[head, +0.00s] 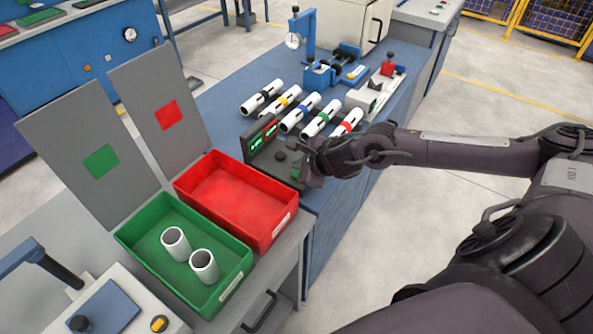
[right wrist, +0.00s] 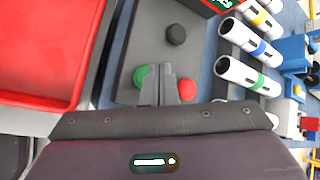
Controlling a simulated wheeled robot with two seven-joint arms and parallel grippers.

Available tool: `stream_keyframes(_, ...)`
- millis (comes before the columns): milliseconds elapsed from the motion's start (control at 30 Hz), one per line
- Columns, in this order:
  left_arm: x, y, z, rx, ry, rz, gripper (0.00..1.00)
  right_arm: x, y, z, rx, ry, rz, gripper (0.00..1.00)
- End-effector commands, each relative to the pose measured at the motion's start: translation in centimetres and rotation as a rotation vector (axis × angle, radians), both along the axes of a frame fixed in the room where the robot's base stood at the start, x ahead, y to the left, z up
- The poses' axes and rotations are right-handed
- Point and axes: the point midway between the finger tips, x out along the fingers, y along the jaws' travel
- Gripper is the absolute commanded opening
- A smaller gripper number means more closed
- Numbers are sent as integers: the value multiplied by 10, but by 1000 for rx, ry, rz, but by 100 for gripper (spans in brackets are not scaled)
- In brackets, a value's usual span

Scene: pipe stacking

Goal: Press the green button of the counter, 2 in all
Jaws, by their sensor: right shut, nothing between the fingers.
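The counter (head: 262,148) is a dark grey box with lit displays, one green and one red, on the blue bench beside the red tray. In the right wrist view its grey top plate (right wrist: 130,45) carries a green button (right wrist: 139,76), a red button (right wrist: 187,89) and a black knob (right wrist: 175,35). My right gripper (head: 300,172) is shut and empty over the counter. In the right wrist view its fingertips (right wrist: 160,72) overlap the green button and partly hide it. Whether they touch it I cannot tell. My left gripper is not in view.
A red tray (head: 205,203), empty, and a green tray (head: 150,264) with two white pipes (head: 204,266) stand left of the counter. Several banded white pipes (head: 298,115) lie on the bench behind it. A blue fixture (head: 318,75) stands farther back.

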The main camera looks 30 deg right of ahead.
Motion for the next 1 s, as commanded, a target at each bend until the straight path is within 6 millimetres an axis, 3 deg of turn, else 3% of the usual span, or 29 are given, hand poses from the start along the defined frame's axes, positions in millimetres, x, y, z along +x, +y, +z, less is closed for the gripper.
stream_keyframes(333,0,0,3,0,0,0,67,0,0,4,0,-1,0,0)
stream_keyframes(800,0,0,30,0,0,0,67,0,0,48,-1,-1,0,0)
stream_keyframes(1000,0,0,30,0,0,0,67,0,0,50,1,-1,1,0)
